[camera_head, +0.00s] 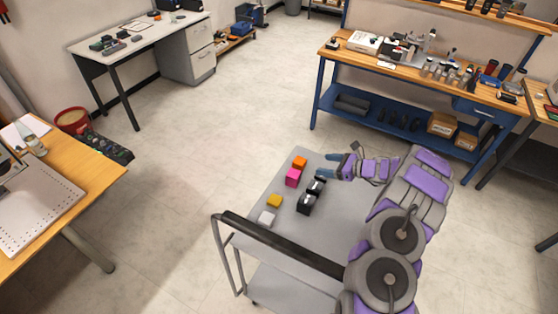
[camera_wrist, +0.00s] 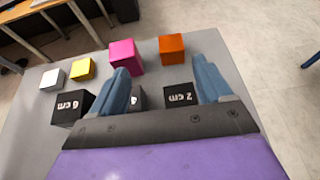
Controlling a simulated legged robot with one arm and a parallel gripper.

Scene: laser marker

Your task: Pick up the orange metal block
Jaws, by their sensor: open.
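The orange metal block (camera_head: 299,162) sits on the grey cart top (camera_head: 330,228), near its far end. It also shows in the wrist view (camera_wrist: 172,49), ahead of my fingers and roughly between them. My gripper (camera_head: 334,164) is open and empty, to the right of the orange block and apart from it. Its two blue-grey fingers also show in the wrist view (camera_wrist: 162,85). A magenta block (camera_head: 293,177) stands just beside the orange one. Black blocks lie nearer my gripper; one is marked "2 cm" (camera_wrist: 180,96) and another is partly hidden by the left finger.
A yellow block (camera_head: 274,200), a silver block (camera_head: 266,217) and a larger black block (camera_head: 306,203) stand on the cart. The cart's black handle (camera_head: 285,247) rises at the near end. A blue workbench (camera_head: 400,115) stands behind; floor around the cart is clear.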

